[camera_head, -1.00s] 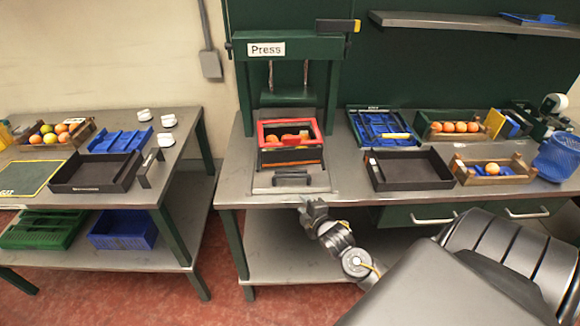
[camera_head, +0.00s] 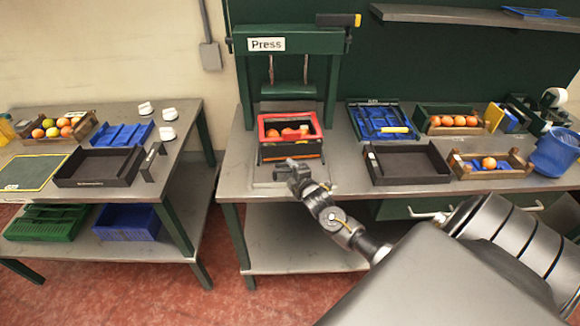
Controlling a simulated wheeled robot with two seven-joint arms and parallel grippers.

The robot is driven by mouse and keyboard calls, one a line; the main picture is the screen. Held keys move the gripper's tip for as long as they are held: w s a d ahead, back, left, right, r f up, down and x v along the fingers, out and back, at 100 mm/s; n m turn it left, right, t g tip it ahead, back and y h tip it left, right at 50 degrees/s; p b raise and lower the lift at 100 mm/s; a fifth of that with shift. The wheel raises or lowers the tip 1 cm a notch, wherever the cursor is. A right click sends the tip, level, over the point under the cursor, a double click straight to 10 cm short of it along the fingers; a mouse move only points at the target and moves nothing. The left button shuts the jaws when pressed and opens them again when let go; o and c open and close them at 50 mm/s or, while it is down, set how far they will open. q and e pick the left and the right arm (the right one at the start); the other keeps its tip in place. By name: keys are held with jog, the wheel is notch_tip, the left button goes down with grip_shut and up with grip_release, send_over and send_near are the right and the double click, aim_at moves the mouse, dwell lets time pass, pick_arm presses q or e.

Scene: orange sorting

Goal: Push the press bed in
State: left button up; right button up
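The green press (camera_head: 290,41), labelled "Press", stands on the middle bench. Its bed (camera_head: 262,173) is a grey plate sticking out in front of the press frame. A red-rimmed box (camera_head: 290,138) with oranges (camera_head: 288,132) in it sits on the bed, in front of the uprights. My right gripper (camera_head: 289,168) is at the front of the bed and covers the place of the bed's handle. Whether it touches the handle or only hovers over it cannot be told, nor whether its fingers are open or shut. My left gripper is not in view.
Right of the press lie a black tray (camera_head: 408,178), a blue rack (camera_head: 381,134) and wooden crates with oranges (camera_head: 453,133). The left table (camera_head: 187,113) holds a fruit crate, trays and white cups. A gap separates the two benches.

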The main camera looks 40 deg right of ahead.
jog(key=shift+w+d+f, duration=0.1)
jog(key=shift+w+d, duration=0.05)
jog(key=shift+w, duration=0.4)
grip_shut()
